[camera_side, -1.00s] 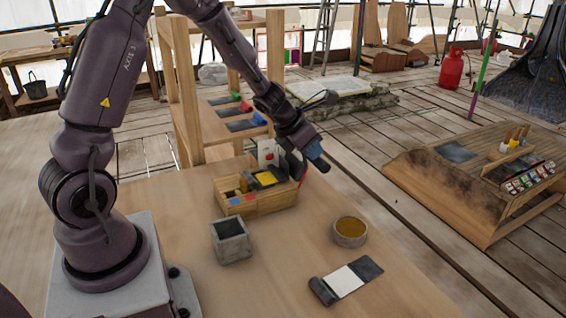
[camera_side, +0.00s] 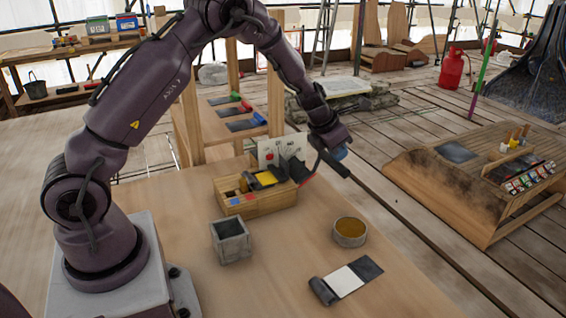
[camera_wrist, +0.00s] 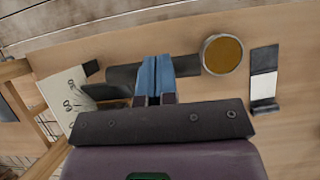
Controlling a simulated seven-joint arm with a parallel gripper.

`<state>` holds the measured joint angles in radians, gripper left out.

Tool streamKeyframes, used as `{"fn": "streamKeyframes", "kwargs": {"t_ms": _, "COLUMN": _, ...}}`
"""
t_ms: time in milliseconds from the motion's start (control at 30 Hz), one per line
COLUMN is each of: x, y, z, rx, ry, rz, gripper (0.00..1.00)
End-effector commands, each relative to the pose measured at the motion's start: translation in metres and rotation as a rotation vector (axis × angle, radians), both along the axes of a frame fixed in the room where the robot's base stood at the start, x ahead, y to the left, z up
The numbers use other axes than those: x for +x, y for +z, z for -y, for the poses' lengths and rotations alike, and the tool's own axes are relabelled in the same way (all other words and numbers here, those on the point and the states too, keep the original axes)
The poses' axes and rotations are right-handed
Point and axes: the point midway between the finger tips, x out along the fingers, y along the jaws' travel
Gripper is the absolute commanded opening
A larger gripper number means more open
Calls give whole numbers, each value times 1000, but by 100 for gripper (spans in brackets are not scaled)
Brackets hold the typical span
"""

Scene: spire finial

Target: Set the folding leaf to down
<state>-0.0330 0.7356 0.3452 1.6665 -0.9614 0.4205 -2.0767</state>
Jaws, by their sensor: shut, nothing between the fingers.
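A dark hinged piece, which looks like the folding leaf (camera_side: 293,170), is at the right end of the small wooden box (camera_side: 264,199), beside a white numbered dial board (camera_side: 268,153). It appears raised at a slant, but its exact angle is hard to tell. In the wrist view a dark strip (camera_wrist: 122,74), probably the leaf, runs behind my fingers, near the numbered board (camera_wrist: 66,98). My gripper (camera_side: 340,154) is shut and empty, just right of and above the leaf. Its blue fingertips (camera_wrist: 154,72) are together in the wrist view. I cannot tell whether they touch the leaf.
On the bench, a grey square pot (camera_side: 231,240), a round bowl with amber contents (camera_side: 350,232) and a black-and-white strip (camera_side: 347,280) stand in front of the box. A wooden frame (camera_side: 190,125) rises behind it. Bare bench lies between the box and the bowl.

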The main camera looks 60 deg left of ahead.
Motion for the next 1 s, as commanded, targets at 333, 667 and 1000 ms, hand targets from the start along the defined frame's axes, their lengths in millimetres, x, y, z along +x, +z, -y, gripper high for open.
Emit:
{"fn": "streamKeyframes", "kwargs": {"t_ms": 333, "x": 22, "y": -20, "z": 0, "rx": -2, "ry": 1, "rz": -9, "gripper": 0}}
{"fn": "streamKeyframes", "kwargs": {"t_ms": 667, "x": 43, "y": -46, "z": 0, "rx": 2, "ry": -1, "rz": -163, "gripper": 0}}
{"fn": "streamKeyframes", "kwargs": {"t_ms": 1000, "x": 49, "y": -58, "z": 0, "rx": 0, "ry": 2, "rz": -271, "gripper": 0}}
